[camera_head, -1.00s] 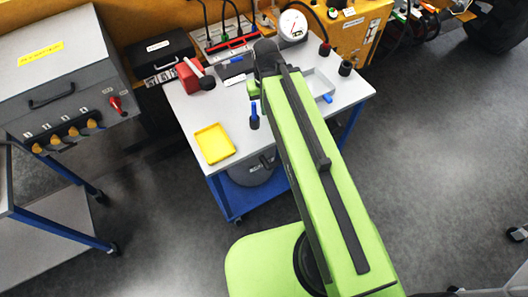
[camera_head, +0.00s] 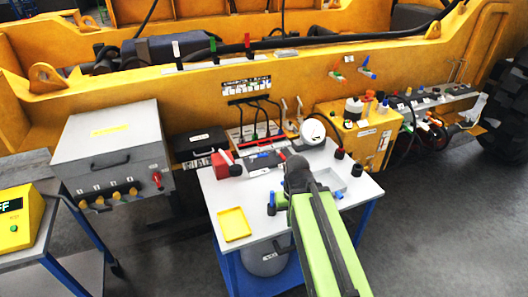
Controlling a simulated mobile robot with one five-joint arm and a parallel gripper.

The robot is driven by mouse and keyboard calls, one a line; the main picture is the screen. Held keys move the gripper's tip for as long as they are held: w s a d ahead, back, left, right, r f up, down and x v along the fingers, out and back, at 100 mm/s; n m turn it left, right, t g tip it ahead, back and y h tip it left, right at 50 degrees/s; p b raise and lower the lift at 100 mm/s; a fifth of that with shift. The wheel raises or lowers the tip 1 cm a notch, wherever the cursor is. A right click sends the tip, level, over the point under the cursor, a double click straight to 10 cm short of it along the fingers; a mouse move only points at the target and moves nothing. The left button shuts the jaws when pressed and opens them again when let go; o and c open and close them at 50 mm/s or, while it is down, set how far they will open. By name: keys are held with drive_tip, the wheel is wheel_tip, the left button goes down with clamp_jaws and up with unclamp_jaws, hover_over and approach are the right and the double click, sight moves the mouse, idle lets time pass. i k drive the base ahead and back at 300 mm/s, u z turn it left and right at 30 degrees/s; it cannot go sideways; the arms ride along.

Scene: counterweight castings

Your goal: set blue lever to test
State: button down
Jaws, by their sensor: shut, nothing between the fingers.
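A small blue lever (camera_head: 367,68) shows on the yellow machine wall at the upper right, beside a red-and-green fitting (camera_head: 337,73). Its position marks are too small to read. My green arm reaches up from the bottom, over the right part of the white-topped table (camera_head: 215,190). Its dark joint hides some of the tabletop. My gripper does not show; it is hidden behind the arm or out of frame. The blue lever is well above and to the right of the visible arm end, with no contact.
The table carries a yellow tray (camera_head: 234,236), a red block (camera_head: 222,162), a round gauge (camera_head: 313,131) and a grey tray (camera_head: 357,182). White, green and red levers (camera_head: 247,42) stand on the yellow beam. A grey cabinet (camera_head: 112,140) stands left. Grey floor is open at lower right.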

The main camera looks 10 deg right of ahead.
sight(265, 154)
drive_tip(key=z, duration=0.05)
drive_tip(key=k, duration=0.65)
drive_tip(key=u, duration=0.35)
drive_tip(key=i, duration=1.45)
drive_tip(key=z, duration=0.4)
